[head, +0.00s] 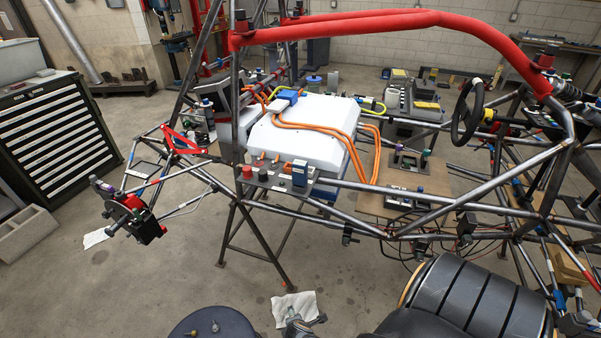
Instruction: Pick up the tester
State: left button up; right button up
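No object is clearly marked as the tester. A small dark-blue box-shaped device (300,173) with a lighter face stands on the narrow shelf at the front of the white battery box, and it may be the tester. A blue block (287,96) also sits on top of the white box, and I cannot tell its kind.
The tube chassis (370,193) surrounds the white box (305,135) with orange cables (318,128). Red and dark knobs (247,173) line the shelf. A dark round stool top (212,324) and a white rag (293,306) are in front. Floor at left is mostly clear.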

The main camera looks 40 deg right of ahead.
jog(key=w+d+r+n+t+h, duration=0.2)
jog(key=w+r+n+h, duration=0.15)
jog(key=w+r, duration=0.75)
jog(key=n+t+h, duration=0.1)
jog(key=n+h, duration=0.5)
jog(key=h, duration=0.3)
send_near(298, 167)
jog(key=shift+n, duration=0.25)
jog(key=p+x, duration=0.2)
jog(key=x, duration=0.2)
jog(key=shift+w+d, duration=0.1)
jog(key=shift+d, duration=0.2)
jog(key=shift+w+d+f, duration=0.1)
jog(key=shift+d, duration=0.1)
jog(key=p+x, duration=0.1)
jog(key=x, duration=0.3)
jog(key=shift+w+d+p, duration=0.15)
jog(key=shift+d+p, duration=0.15)
jog(key=shift+d, duration=0.05)
jog(key=shift+w+d, duration=0.1)
jog(key=shift+d, duration=0.1)
pick_arm(q)
jog(key=r, duration=0.1)
jog(key=a+r, duration=0.1)
jog(key=s+r, duration=0.1)
jog(key=shift+a+r, duration=0.15)
jog(key=shift+r, duration=0.15)
pick_arm(e)
jog(key=shift+a, duration=0.15)
